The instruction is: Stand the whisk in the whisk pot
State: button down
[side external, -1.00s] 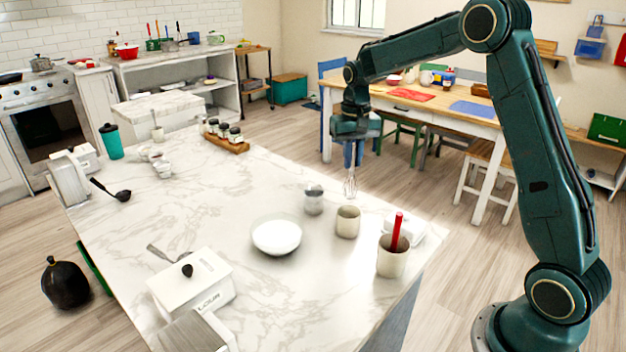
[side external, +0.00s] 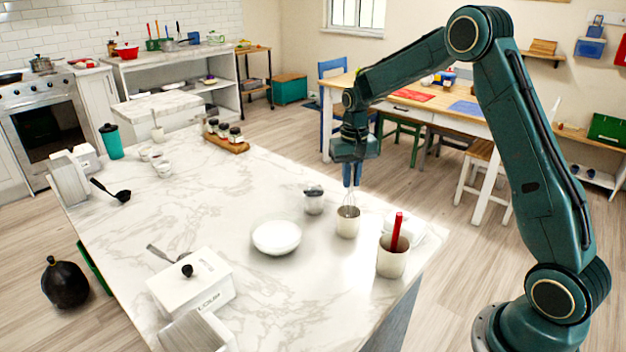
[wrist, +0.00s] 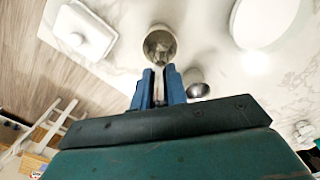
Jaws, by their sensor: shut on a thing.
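The whisk pot (side external: 347,226) is a beige cylinder standing upright on the marble counter. The whisk (side external: 349,200) hangs upright from my gripper (side external: 352,184), wires down. Its wire end meets the pot's mouth and looks partly inside; its depth and whether it touches the bottom cannot be told. In the wrist view, my blue fingers (wrist: 160,88) are shut on the whisk's handle, just below the pot (wrist: 173,43) in the picture. The whisk's wires show faintly in the pot's opening.
A small metallic cup (side external: 314,204) stands close left of the pot. A white bowl (side external: 276,238) is further left. A beige crock (side external: 393,262) with a red-handled utensil (side external: 397,230) stands front right, beside a white dish (side external: 423,234).

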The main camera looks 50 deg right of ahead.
jog(key=shift+f, duration=1.05)
jog(key=c, duration=1.3)
grip_release()
jog(key=shift+r, duration=0.1)
notch_tip(320, 180, up, 13)
jog(key=shift+r, duration=0.3)
